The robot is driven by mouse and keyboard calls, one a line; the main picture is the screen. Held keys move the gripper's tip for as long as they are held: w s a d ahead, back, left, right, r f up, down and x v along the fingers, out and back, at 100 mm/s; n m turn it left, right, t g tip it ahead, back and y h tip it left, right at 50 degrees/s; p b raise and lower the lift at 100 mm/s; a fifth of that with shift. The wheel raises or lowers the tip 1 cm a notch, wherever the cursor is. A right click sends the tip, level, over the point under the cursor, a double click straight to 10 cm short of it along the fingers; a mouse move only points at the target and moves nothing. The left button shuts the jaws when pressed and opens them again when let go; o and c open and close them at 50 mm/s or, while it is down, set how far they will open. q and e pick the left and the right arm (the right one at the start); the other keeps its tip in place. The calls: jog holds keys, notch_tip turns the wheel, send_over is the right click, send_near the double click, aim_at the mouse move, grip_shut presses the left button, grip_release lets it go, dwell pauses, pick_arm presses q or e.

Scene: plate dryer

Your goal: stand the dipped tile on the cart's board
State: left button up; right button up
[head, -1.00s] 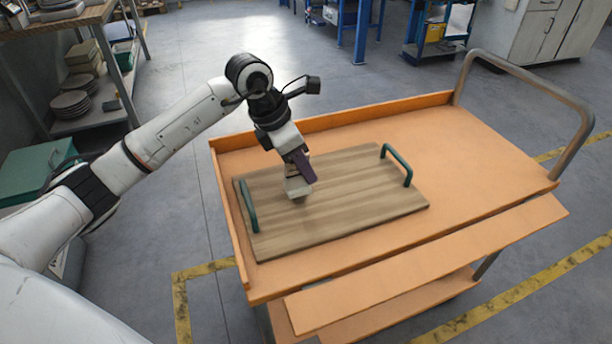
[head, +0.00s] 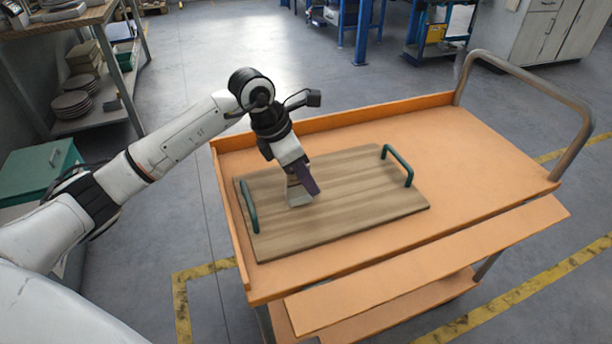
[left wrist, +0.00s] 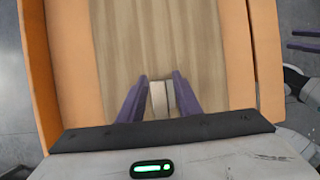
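The dipped tile (head: 299,194) is a small pale grey piece low over the left half of the wooden board (head: 350,200). It looks roughly upright, with its lower edge at or very near the wood. I cannot tell whether it bears on the board. My left gripper (head: 305,180) points down with its dark purple fingers on either side of the tile. The near finger hides part of the tile in the head view.
The board has two green handles (head: 249,205) (head: 397,165) and lies on the orange cart (head: 460,160). The cart has a raised back edge and a grey push handle (head: 530,85). The board's middle and right are clear. A shelf with stacked plates (head: 72,104) stands at left.

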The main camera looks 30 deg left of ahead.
pick_arm(q)
jog(key=v, duration=1.2)
